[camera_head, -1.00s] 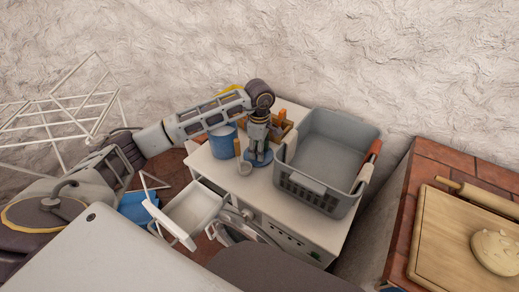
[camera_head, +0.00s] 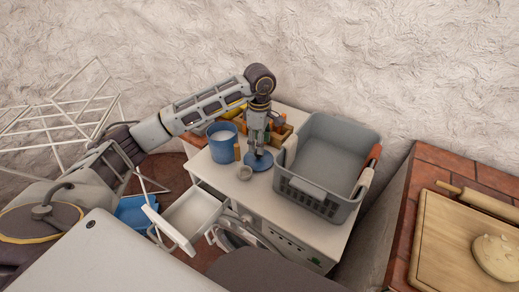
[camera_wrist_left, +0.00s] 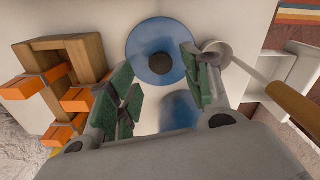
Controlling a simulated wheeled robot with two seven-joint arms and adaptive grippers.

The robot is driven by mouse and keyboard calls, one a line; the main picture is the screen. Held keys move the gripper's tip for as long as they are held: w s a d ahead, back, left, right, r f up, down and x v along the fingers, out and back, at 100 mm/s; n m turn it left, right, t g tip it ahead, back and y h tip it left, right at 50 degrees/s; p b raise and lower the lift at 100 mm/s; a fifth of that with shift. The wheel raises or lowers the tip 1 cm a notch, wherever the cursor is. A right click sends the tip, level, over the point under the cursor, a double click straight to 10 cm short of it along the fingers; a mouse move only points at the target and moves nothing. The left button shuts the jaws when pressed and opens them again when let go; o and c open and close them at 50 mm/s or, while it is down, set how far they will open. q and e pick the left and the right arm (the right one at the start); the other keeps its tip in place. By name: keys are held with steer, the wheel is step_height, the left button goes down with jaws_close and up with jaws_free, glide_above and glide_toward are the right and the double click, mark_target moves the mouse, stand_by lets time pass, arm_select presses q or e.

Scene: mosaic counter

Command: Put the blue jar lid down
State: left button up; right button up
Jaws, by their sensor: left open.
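The blue jar lid (camera_head: 258,163) lies flat on the white counter, left of the grey basket. In the left wrist view the lid (camera_wrist_left: 150,40) shows its round top and dark central knob. My left gripper (camera_head: 257,143) is above the lid, pointing down. In the wrist view its green-padded fingers (camera_wrist_left: 163,92) are spread apart with nothing gripped, and the knob is beyond their tips. A blue jar (camera_head: 223,142) stands left of the gripper. A second blue patch (camera_wrist_left: 178,112) between the fingers cannot be identified surely. My right gripper is not in view.
The grey basket (camera_head: 310,195) stands close right of the lid. A wooden rack with orange pieces (camera_wrist_left: 90,50) is behind the gripper. A small grey pan (camera_head: 244,173) sits front-left of the lid. An open white drawer (camera_head: 190,215) juts out in front.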

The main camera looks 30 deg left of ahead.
arm_select(q)
step_height(320, 180, up, 4)
steer(key=shift+r, duration=1.05)
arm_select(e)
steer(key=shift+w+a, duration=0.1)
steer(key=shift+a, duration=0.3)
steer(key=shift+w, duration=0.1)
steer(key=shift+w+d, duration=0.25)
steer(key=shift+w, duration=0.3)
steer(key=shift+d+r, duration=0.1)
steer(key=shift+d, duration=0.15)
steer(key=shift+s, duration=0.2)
